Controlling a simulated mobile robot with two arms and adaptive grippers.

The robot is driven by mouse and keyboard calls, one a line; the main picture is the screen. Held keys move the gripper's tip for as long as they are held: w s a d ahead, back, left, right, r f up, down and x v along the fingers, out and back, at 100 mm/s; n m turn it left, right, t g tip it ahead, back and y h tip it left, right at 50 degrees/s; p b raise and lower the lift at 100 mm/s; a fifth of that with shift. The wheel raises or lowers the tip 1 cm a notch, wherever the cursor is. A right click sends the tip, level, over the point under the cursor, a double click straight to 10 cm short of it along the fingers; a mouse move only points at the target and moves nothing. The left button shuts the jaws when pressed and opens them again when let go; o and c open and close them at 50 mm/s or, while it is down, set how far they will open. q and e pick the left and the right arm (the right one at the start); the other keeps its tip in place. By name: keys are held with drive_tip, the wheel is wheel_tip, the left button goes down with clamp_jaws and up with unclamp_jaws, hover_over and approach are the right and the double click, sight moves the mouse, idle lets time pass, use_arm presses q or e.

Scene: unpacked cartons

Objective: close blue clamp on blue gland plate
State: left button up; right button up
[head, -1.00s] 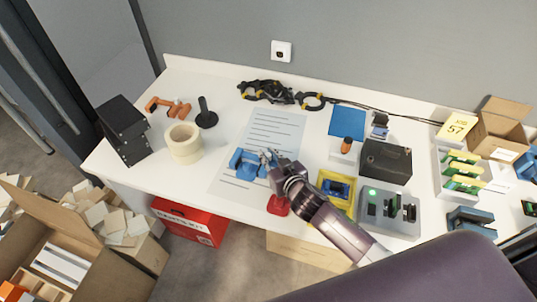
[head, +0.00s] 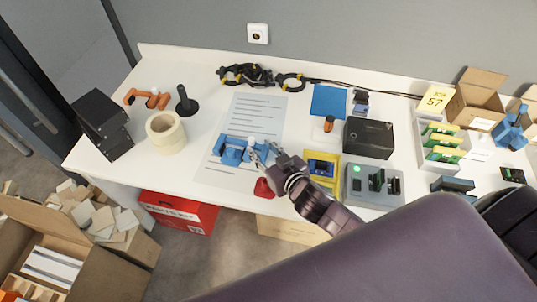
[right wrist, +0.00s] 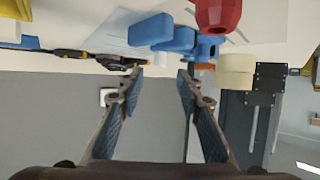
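A blue assembly (head: 231,150), with its plate and clamp hard to tell apart, sits on the printed sheet (head: 258,112) near the front of the table. A small white piece (head: 251,141) shows at its right end. My right gripper (head: 264,151) is just right of the assembly, fingers apart and empty. In the right wrist view, which looks upside down, the open fingers (right wrist: 160,75) have nothing between them. Whether the clamp is open or shut is unclear. My left gripper is out of view.
A red object (head: 263,188) stands at the table's front edge, close below my right gripper. A yellow tray (head: 322,181) and a grey fixture (head: 374,186) are to the right. A tape roll (head: 166,134) stands left of the sheet.

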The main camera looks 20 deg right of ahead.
drive_tip(key=shift+v, duration=2.1)
